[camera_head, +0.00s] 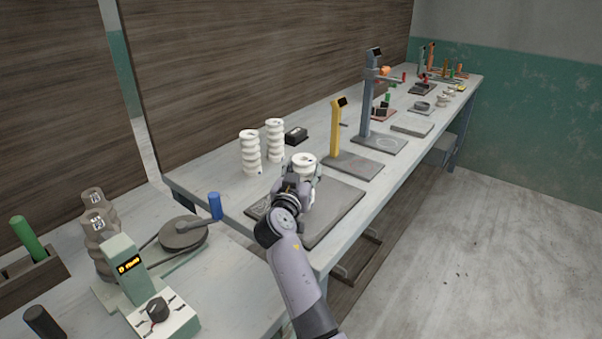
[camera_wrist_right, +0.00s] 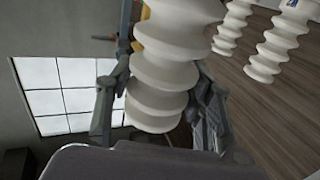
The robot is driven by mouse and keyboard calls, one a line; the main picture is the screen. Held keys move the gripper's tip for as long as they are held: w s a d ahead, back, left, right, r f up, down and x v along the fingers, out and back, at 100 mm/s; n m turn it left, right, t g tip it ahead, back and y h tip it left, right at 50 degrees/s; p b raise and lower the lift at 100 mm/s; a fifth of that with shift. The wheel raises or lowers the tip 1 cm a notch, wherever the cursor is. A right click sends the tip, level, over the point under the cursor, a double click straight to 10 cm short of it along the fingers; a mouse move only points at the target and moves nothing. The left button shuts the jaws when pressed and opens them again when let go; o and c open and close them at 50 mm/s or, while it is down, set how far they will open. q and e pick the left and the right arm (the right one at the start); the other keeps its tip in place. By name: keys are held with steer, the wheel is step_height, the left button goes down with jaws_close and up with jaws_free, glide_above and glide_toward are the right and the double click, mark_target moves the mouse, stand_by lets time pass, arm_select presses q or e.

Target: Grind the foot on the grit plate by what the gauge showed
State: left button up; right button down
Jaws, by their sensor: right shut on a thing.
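My right gripper (camera_head: 296,182) is shut on a white ribbed insulator (camera_head: 302,159), above or on a flat dark grey plate (camera_head: 336,215) near the bench's front edge. Whether its foot touches the plate is hidden by the gripper. In the right wrist view the held insulator (camera_wrist_right: 160,75) stands between the two fingers (camera_wrist_right: 155,115). A yellow post gauge (camera_head: 336,128) with a small dark display stands on a grey base just beyond the plate; I cannot read its display. My left gripper is not in view.
A blue-grey post stand (camera_head: 369,95) is farther back. A green device (camera_head: 124,268) and a crank wheel (camera_head: 184,235) are on the near bench.

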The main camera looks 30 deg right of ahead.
steer(key=shift+w+d+b, duration=0.25)
steer(key=shift+w+d, duration=0.05)
steer(key=shift+d, duration=0.5)
steer(key=shift+w+d+b, duration=0.2)
steer(key=shift+w+d, duration=0.1)
steer(key=shift+d, duration=0.5)
steer(key=shift+w+d+b, duration=0.1)
steer(key=shift+d+b, duration=0.05)
steer(key=shift+b, duration=0.65)
steer(key=shift+s+a+b, duration=0.15)
steer(key=shift+s+a, duration=0.05)
steer(key=shift+a, duration=0.35)
steer(key=shift+s+a+b, duration=0.15)
steer(key=shift+s+a, duration=0.05)
steer(key=shift+a, duration=0.3)
steer(key=shift+s+a+b, duration=0.25)
steer(key=shift+s+a, duration=0.05)
steer(key=shift+a, duration=0.4)
steer(key=shift+s+a+b, duration=0.25)
steer(key=shift+a, duration=0.4)
steer(key=shift+s+a+b, duration=0.25)
steer(key=shift+s+a, duration=0.05)
steer(key=shift+a, duration=0.4)
